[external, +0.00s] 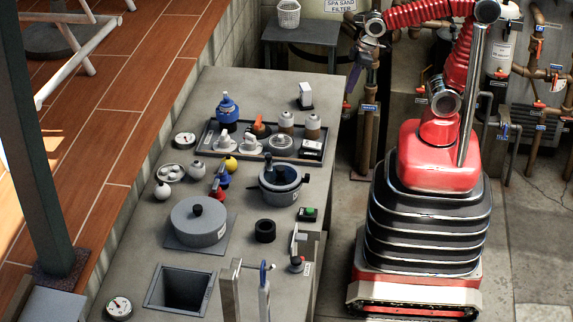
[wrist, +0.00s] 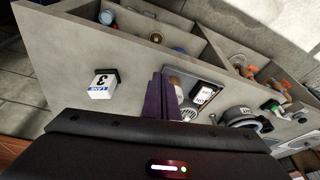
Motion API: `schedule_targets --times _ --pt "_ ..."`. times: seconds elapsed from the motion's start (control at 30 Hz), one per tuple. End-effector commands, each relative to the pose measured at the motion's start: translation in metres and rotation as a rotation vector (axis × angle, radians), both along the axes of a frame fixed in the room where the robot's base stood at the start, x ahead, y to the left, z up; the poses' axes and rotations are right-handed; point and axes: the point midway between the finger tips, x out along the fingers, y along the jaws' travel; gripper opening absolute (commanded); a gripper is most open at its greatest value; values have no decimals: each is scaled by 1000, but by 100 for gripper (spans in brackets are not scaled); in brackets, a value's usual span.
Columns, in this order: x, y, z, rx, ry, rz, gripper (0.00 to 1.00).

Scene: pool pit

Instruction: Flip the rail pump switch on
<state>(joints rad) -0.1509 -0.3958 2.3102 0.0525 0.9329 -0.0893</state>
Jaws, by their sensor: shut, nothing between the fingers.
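My gripper (external: 349,92) is shut and empty, with its dark purple fingers pointing down just off the bench's far right corner in the external view. In the wrist view the fingers (wrist: 161,88) are together beside a grey tray. A small black box with a white face (external: 311,149) sits at the tray's right end; it also shows in the wrist view (wrist: 203,95), just right of the fingers and apart from them. A black box with a green top (external: 307,214) lies nearer on the bench. No label reading rail pump is legible, so I cannot tell which is the switch.
The tray (external: 213,137) holds cups and jars. A pot (external: 281,185), a lidded pan (external: 198,222) and a square opening (external: 181,289) occupy the bench.

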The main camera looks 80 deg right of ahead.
Motion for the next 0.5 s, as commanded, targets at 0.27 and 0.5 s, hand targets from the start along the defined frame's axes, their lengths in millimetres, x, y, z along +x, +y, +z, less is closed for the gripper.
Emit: schedule_targets --times 0.27,0.5 --pt "32 32 -1 -9 49 176 0" --pt "59 64 -1 -15 79 370 0"
